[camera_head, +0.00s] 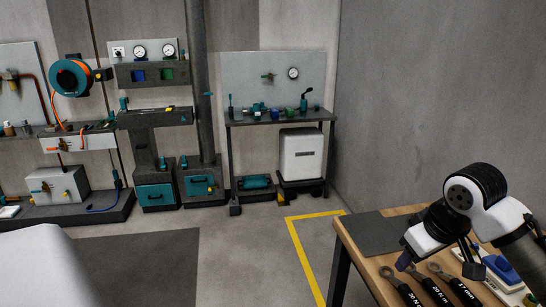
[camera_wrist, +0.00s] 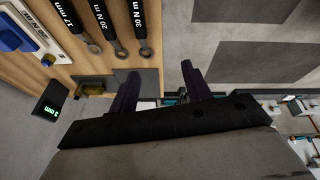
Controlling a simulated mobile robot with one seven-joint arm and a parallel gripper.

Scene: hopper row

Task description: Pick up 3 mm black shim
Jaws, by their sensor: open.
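My gripper (camera_head: 405,260) is at the near right, over the wooden workbench. In the wrist view its two dark purple fingers (camera_wrist: 160,70) stand apart with nothing between them. A small black block (camera_wrist: 50,100) with a green label ending in "mm" shows at the left of the wrist view, apart from the fingers. It looks like the shim, but its number is too small to read surely. A dark block (camera_head: 474,271) beside my arm in the head view may be the same thing; my arm partly crowds it.
Several black wrenches (camera_head: 432,288) lie on the wooden bench (camera_head: 368,262). A blue and white item (camera_head: 502,268) lies to their right. A dark grey mat (camera_head: 385,232) covers the bench's far left corner.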

